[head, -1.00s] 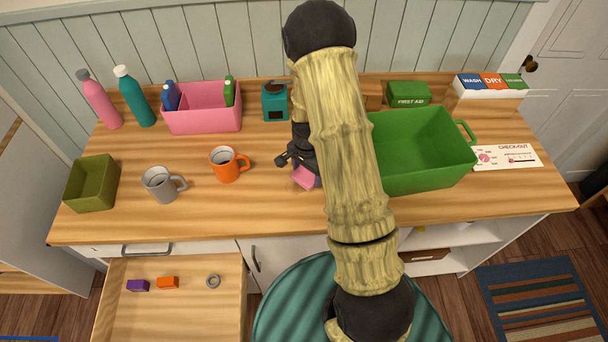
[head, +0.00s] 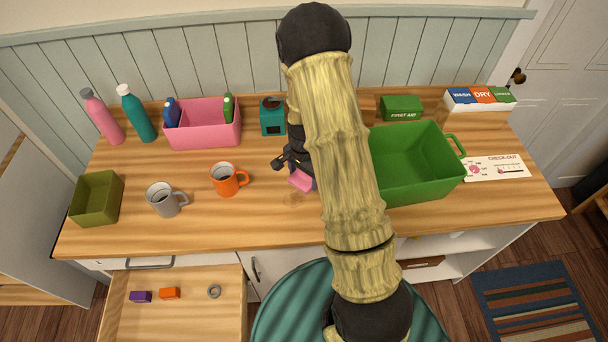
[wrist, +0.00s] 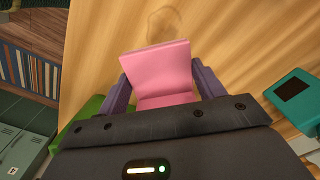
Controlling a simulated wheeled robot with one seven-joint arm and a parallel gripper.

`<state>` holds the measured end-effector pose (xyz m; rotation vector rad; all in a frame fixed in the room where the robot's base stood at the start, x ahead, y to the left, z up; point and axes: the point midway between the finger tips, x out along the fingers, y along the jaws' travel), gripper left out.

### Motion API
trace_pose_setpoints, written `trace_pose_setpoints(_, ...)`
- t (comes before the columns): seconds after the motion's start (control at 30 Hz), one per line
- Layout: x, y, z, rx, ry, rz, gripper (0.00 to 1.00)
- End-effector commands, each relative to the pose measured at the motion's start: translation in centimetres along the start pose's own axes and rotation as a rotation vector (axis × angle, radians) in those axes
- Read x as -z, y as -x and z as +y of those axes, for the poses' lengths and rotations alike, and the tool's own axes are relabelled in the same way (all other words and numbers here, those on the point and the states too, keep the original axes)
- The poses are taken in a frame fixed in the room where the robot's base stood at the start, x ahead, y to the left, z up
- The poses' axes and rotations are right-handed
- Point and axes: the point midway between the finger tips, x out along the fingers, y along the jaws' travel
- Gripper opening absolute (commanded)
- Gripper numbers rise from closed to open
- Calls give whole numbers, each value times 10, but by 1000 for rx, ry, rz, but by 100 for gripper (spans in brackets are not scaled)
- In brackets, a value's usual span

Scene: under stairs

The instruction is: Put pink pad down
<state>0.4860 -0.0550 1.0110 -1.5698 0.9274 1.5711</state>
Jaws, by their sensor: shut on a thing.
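The pink pad (head: 301,181) is a small pink block in my gripper, near the middle of the wooden counter (head: 240,225). In the wrist view the pad (wrist: 157,68) sits between the two purple-grey fingers of my gripper (wrist: 163,93), which is shut on it. The pad appears held a little above the counter, though the gap is hard to judge. A faint ring mark (head: 293,199) shows on the wood just in front of it. My arm hides part of the gripper in the head view.
An orange mug (head: 226,180) and a grey mug (head: 163,200) stand to the left. A green bin (head: 420,185) stands right of my arm. A pink box (head: 203,135) and a teal device (head: 272,117) are behind. The counter's front middle is clear. An open drawer (head: 190,325) lies below left.

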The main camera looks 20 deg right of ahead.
Motion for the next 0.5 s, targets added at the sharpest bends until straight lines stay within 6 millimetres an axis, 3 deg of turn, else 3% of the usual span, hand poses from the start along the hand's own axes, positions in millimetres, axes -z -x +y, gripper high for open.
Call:
trace_pose_setpoints(0.33,-1,0,-1,0,15,0,43)
trace_pose_setpoints(0.5,-7,-5,-6,-4,173,1,43)
